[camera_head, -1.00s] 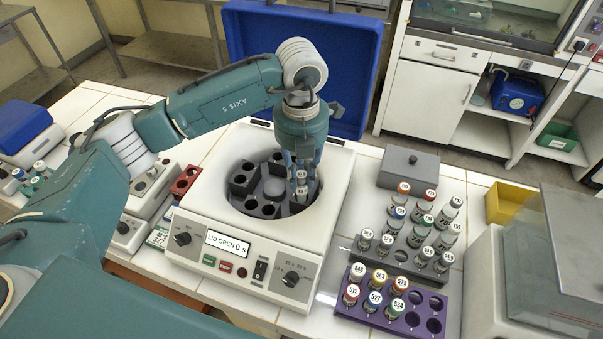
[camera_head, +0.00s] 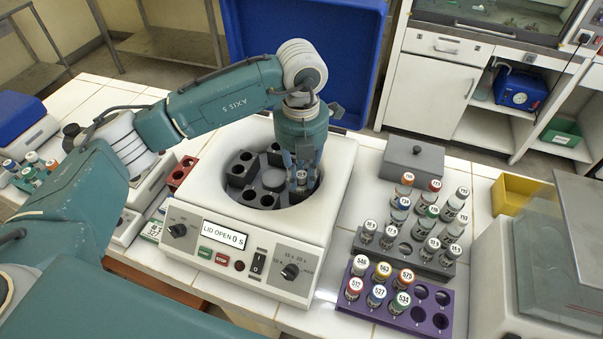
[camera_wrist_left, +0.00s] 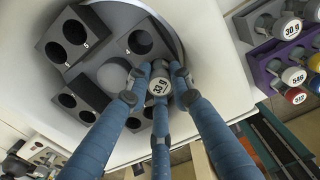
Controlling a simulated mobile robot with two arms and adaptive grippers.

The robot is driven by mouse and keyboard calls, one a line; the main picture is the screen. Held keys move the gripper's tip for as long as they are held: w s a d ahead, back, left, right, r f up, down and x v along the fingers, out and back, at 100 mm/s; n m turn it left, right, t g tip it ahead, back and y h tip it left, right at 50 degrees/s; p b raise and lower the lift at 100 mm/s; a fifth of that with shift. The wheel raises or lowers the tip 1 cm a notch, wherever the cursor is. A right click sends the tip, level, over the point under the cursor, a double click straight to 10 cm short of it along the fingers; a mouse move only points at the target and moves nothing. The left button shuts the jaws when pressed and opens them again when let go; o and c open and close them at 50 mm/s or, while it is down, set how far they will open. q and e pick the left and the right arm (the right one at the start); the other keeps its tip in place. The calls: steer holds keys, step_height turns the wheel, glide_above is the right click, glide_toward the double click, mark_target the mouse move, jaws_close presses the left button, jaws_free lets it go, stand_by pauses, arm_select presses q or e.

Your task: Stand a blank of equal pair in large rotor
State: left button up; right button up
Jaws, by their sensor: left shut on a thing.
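My left gripper (camera_head: 303,178) points down inside the right side of the open centrifuge bowl. It is shut on a small blank (camera_wrist_left: 160,82) with a pale cap; its label seems to read "33 g". The blank's cap also shows between the fingers in the head view (camera_head: 301,175). The large rotor (camera_head: 273,181) has dark blocks with round holes; most holes I see look empty. It fills the left of the wrist view (camera_wrist_left: 112,75). The blank is at the rotor's right side; its lower end is hidden, so I cannot tell how deep it sits. My right gripper is not in view.

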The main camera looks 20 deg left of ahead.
arm_select(q)
steer(key=o, duration=1.4)
steer(key=shift+c, duration=0.2)
steer(key=shift+r+p, duration=1.95)
steer(key=shift+r, duration=1.85)
